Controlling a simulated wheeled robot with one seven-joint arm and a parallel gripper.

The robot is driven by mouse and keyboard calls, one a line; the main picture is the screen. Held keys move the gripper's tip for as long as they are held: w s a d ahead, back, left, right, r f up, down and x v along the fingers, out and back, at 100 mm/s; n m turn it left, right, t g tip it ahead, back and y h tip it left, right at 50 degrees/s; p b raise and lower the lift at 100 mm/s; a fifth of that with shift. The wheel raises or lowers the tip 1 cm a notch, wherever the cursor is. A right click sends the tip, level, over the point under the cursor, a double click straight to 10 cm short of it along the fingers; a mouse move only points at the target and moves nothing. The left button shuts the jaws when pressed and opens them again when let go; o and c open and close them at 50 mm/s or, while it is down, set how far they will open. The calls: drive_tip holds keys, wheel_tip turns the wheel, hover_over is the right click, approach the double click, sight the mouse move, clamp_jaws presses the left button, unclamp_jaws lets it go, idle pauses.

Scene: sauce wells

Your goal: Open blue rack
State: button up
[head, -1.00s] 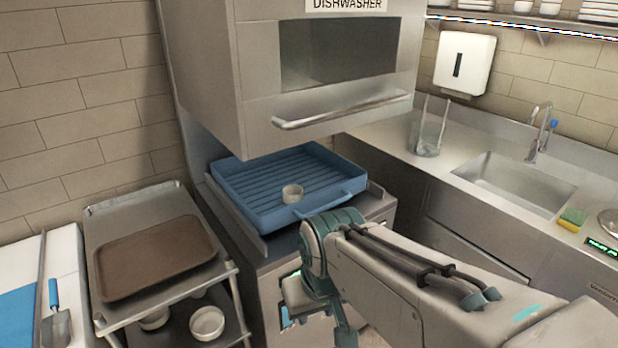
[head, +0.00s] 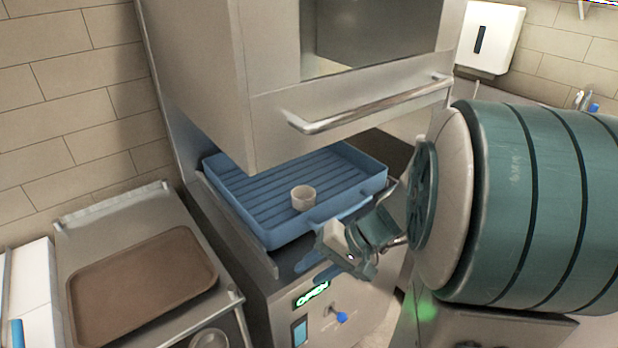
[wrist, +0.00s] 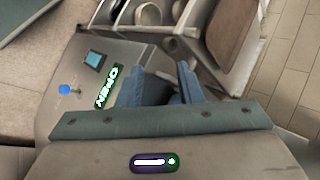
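The blue rack (head: 228,182) is a shallow tray with a ribbed floor. It sits on the steel counter under the raised dishwasher hood (head: 265,110), with its blue front bar (head: 342,209) facing me. A small white cup (head: 303,198) stands inside the rack. My gripper (head: 312,268) is just below and in front of the rack's front edge, apart from the bar as far as I can tell. In the wrist view my gripper (wrist: 158,76) shows two blue fingers spread apart with nothing held between them. The rack is not visible in the wrist view.
A brown tray (head: 145,283) lies on a steel cart at the left. The hood's steel handle (head: 370,104) juts out above the rack. A lit green panel (head: 312,294) and a blue knob (head: 341,317) are on the cabinet front below. A wall dispenser (head: 488,38) hangs at upper right.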

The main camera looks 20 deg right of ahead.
drive_tip(key=w+d+f+m+t+y+b, duration=0.1)
drive_tip(key=w+d+f+m+t, duration=0.2)
drive_tip(key=w+d+m+t, duration=0.5)
drive_tip(key=m+t+h, duration=0.1)
drive_tip(key=t+h, duration=0.3)
approach(349, 209)
drive_tip(key=x, duration=0.3)
drive_tip(key=p+x, duration=0.1)
drive_tip(key=x, duration=0.6)
drive_tip(key=shift+w+f, duration=0.15)
drive_tip(key=shift+f, duration=0.25)
clamp_jaws()
